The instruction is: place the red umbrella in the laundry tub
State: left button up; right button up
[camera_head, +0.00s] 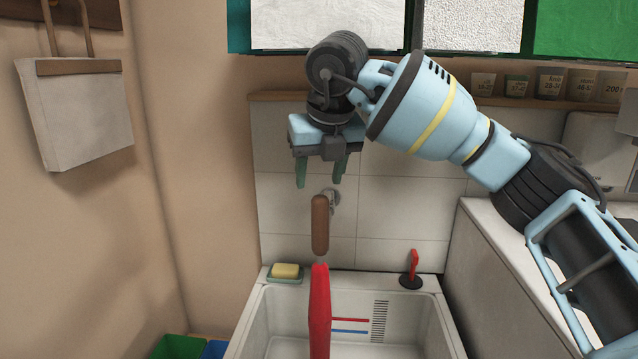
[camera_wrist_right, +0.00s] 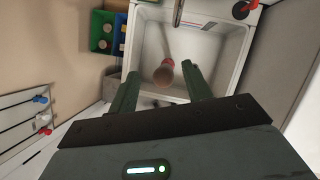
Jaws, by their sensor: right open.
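The red umbrella (camera_head: 320,310) is upright in the head view, its brown handle (camera_head: 320,225) pointing up. It shows against the white laundry tub (camera_head: 250,318); its lower end is cut off by the picture's edge, so I cannot tell whether it touches the tub floor. My right gripper (camera_head: 320,178) is open and empty, fingers pointing down, above the handle's top with a small gap. In the right wrist view the handle (camera_wrist_right: 163,75) shows end-on between the finger tips, over the tub (camera_wrist_right: 205,50). My left gripper is not in view.
A yellow soap (camera_head: 285,270) in a dish sits on the tub's back left rim. A tap (camera_head: 333,200) is on the tiled wall behind. Green (camera_head: 180,346) and blue (camera_head: 215,349) bins stand left of the tub.

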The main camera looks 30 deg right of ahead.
jog(key=v, duration=0.6)
dwell(0.4)
